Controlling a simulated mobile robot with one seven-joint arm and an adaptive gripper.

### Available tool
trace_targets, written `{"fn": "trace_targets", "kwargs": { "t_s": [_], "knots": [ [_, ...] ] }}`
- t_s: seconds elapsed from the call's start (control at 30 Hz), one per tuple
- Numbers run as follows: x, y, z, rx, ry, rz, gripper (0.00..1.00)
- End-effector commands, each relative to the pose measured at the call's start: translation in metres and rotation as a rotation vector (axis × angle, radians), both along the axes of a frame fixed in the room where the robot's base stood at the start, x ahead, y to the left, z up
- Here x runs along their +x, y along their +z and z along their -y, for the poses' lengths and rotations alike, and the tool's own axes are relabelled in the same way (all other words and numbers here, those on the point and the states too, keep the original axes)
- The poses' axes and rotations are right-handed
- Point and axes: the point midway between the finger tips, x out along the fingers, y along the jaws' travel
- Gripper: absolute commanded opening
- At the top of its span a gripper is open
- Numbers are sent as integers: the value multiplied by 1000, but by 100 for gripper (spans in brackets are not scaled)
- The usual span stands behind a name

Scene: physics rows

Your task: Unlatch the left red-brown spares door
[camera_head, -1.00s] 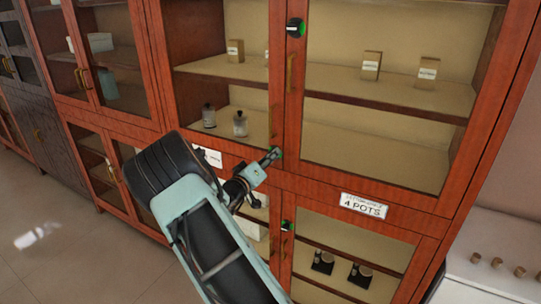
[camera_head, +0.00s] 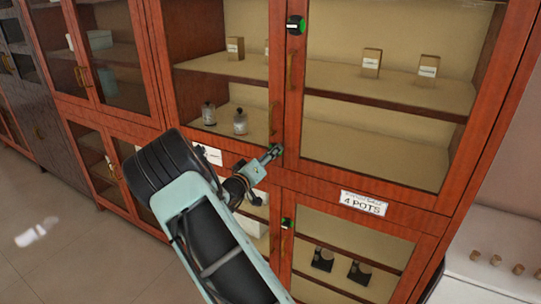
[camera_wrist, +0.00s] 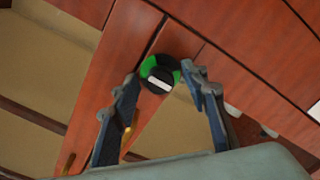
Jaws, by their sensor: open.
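A round black and green latch knob (camera_wrist: 160,74) with a white bar sits at the seam between two red-brown glazed doors in the wrist view. The bar lies roughly across the seam. My gripper (camera_wrist: 161,82) is open, with one finger on each side of the knob; I cannot tell whether either finger touches it. In the head view my gripper (camera_head: 269,155) is at the lower end of the upper door pair, over the knob. The left upper door (camera_head: 223,71) looks shut. A white label (camera_head: 207,154) below it is partly hidden by my arm.
Another knob (camera_head: 296,25) is higher on the same seam, and one (camera_head: 287,224) is on the lower doors. A "4 POTS" label (camera_head: 364,203) is on the right. A pale counter (camera_head: 500,262) stands at the right. Floor (camera_head: 75,250) is clear at lower left.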

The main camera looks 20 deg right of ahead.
Motion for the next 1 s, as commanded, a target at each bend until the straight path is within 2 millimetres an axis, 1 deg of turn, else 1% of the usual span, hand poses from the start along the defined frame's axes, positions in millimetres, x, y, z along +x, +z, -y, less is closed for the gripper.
{"fn": "trace_targets", "kwargs": {
  "t_s": [0.17,0.27,0.5,0.6,0.8,1.0],
  "knots": [
    [-7,0,-10,1,1,0,41],
    [-17,0,-25,2,4,-1,41],
    [-49,0,-66,1,4,0,41],
    [-60,0,-79,1,2,0,41],
    [-72,0,-93,-1,1,0,41],
    [-74,0,-95,0,0,0,41]
  ]
}}
